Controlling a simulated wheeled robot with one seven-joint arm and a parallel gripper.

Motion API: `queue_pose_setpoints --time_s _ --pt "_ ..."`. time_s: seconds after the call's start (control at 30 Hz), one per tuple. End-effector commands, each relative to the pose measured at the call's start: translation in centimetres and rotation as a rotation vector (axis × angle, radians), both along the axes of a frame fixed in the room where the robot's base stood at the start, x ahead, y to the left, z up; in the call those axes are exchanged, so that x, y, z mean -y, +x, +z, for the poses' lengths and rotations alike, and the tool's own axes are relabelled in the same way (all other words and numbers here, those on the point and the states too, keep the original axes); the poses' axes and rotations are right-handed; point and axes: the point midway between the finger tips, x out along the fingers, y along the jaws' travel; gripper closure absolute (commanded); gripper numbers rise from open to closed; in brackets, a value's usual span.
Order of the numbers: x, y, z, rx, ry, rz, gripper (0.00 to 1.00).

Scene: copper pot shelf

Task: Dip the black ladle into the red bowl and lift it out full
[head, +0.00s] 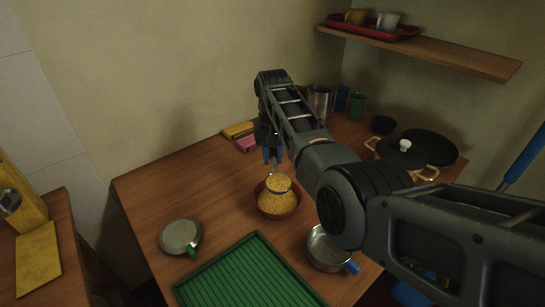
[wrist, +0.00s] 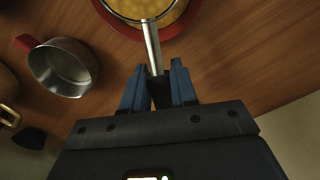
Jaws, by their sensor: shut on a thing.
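My gripper (head: 273,159) points down above the red bowl. In the wrist view its blue fingers (wrist: 159,88) are closed on the dark handle of the black ladle (wrist: 152,47). The ladle's steel shaft runs down to a round cup, which shows yellow grains inside in the head view (head: 279,183). The red bowl (head: 262,207) stands on the table and holds yellow grains; its rim also shows in the wrist view (wrist: 177,28). The cup is within the bowl's outline at its far side, near the top of the grains. I cannot tell whether it clears them.
A green ribbed tray (head: 245,275) lies in front. A lidded pan (head: 180,237) stands left, a saucepan (head: 325,250) right. A large pot (head: 402,150), steel jug (head: 321,101) and green cup (head: 357,105) stand behind my arm. A shelf (head: 450,55) overhangs the back right.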

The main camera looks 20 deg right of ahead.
Motion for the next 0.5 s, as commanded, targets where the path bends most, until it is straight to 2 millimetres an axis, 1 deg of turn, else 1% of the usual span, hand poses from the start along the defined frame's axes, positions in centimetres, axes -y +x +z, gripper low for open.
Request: queue_pose_setpoints --time_s 0.07,0.5 --pt "-0.03 0.01 0.31 0.017 -0.004 0.0 1.0" --pt "-0.03 -0.06 0.22 0.104 -0.022 0.001 1.0"
